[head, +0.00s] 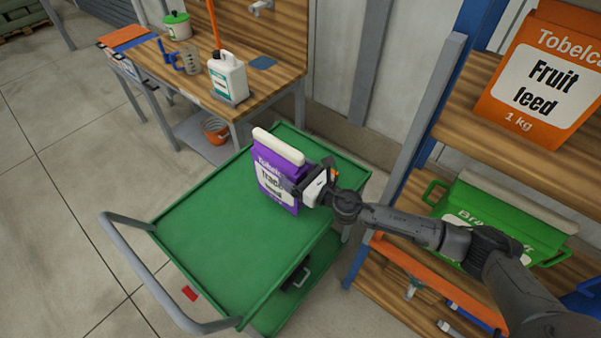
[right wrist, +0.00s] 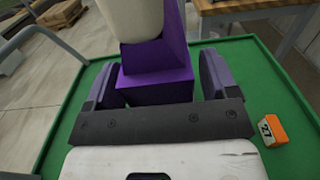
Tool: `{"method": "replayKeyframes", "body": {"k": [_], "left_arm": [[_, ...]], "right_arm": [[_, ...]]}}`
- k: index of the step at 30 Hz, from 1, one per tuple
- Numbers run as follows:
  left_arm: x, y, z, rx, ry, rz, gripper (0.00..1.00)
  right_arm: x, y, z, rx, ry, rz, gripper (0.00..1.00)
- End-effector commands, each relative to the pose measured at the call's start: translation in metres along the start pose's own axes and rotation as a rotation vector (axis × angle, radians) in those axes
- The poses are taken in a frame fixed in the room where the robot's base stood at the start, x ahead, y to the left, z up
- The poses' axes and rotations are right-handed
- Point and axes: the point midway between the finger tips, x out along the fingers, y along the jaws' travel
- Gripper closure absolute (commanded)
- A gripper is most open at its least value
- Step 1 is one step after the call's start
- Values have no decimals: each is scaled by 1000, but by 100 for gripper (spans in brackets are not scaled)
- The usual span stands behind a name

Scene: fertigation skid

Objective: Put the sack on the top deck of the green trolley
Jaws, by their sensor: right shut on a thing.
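The purple sack (head: 277,178) has a cream rolled top and a white label. It stands upright over the top deck of the green trolley (head: 215,215), towards the deck's far right part. I cannot tell whether its base touches the deck. My right gripper (head: 306,186) reaches in from the right and is shut on the sack's side. In the right wrist view the two dark fingers flank the purple sack (right wrist: 157,80), with the green deck (right wrist: 290,105) around and below. The sack's base is hidden there. My left gripper is not in view.
A small orange block marked 27 (right wrist: 270,130) shows beside the gripper. A workbench (head: 262,92) with a white jug (head: 228,77) stands behind the trolley. The deck's left and front are clear.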

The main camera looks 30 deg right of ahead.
Motion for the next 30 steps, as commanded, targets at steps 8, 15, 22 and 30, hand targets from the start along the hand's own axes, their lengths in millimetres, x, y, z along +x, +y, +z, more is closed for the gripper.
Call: {"method": "replayKeyframes", "body": {"k": [8,15,22,30], "left_arm": [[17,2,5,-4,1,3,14],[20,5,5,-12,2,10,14],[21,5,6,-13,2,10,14],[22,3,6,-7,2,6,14]], "right_arm": [[0,0,-28,2,-4,-1,94],[0,-1,-36,0,-5,-2,94],[0,-1,-37,0,-5,-2,94],[-1,0,-42,1,2,-1,3]]}}
